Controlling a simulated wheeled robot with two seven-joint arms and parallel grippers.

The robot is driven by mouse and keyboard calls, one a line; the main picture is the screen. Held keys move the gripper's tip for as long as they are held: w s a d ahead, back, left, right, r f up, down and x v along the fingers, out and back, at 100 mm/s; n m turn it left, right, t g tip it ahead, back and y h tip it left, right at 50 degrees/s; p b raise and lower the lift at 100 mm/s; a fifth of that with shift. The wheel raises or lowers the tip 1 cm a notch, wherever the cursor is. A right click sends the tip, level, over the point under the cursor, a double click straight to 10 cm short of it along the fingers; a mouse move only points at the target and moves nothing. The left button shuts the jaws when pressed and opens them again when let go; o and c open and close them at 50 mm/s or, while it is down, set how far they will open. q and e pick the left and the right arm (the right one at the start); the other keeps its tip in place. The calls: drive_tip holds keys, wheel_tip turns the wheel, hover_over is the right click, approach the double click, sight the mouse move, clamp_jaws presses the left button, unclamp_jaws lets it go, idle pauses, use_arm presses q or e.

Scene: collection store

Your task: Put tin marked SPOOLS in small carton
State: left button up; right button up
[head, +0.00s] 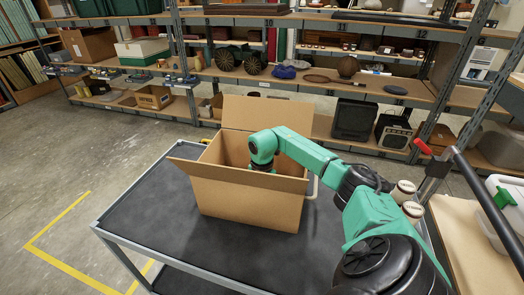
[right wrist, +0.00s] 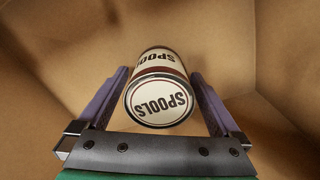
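The open carton (head: 247,201) stands on the dark top of a cart, its flaps folded outward. My right arm reaches over its right side, and my right gripper (head: 262,168) is down inside it, mostly hidden by the walls. I cannot tell whether the tin touches the carton floor. My left gripper is not in view.
The cart top (head: 140,213) is clear to the left of the carton. Two small pale-lidded tins (head: 406,187) stand right of it, partly behind my arm. A table with a pale bin (head: 505,205) is at the right. Loaded shelves (head: 300,85) line the back.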

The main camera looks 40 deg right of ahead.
drive_tip(key=shift+r, duration=0.15)
wheel_tip(320, 180, up, 12)
drive_tip(key=shift+f+b, duration=0.1)
drive_tip(key=shift+b, duration=0.7)
